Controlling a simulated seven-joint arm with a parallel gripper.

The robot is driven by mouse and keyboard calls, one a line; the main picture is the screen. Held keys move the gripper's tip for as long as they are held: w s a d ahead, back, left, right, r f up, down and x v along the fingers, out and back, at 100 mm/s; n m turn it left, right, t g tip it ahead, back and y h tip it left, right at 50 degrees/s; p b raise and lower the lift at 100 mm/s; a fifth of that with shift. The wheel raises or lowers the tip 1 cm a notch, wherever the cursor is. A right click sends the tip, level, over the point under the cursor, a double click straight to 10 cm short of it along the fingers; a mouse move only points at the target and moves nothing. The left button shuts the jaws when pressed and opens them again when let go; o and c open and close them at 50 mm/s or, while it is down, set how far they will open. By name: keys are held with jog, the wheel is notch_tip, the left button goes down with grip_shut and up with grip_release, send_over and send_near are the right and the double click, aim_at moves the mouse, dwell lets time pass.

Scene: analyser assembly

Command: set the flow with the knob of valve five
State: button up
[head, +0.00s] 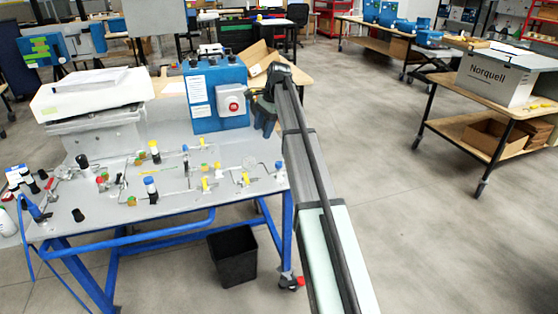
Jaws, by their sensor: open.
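The analyser panel (225,202) is a grey tabletop with thin tubing and several small valves. A dark knob with a blue and white body (150,186) stands near the front middle. A yellow-topped knob (154,148) stands behind it, and small yellow handles (205,184) sit further right. I cannot tell which one is valve five; no labels are readable. My gripper (264,122) is open and hangs at the right rear of the panel, beside the blue box. It appears to be apart from the valves. Its fingertips are small and dark, and my arm partly hides the panel's right edge.
A blue box (202,112) with a red button stands at the panel's rear. A white case (93,94) stands at the rear left. A black bin (233,258) is on the floor below. A shelved bench with a Norquell box (492,79) stands right, across open floor.

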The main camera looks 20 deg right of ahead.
aim_at(279, 162)
jog(key=shift+d+f+n+h, duration=0.8)
jog(key=shift+d+h, duration=0.8)
jog(key=shift+d, duration=1.25)
jog(key=shift+g, duration=0.3)
jog(key=f, duration=0.8)
jog(key=s+f, duration=0.1)
jog(key=f, duration=0.4)
jog(key=c, duration=1)
jog(key=shift+n, duration=0.3)
jog(key=shift+c, duration=0.3)
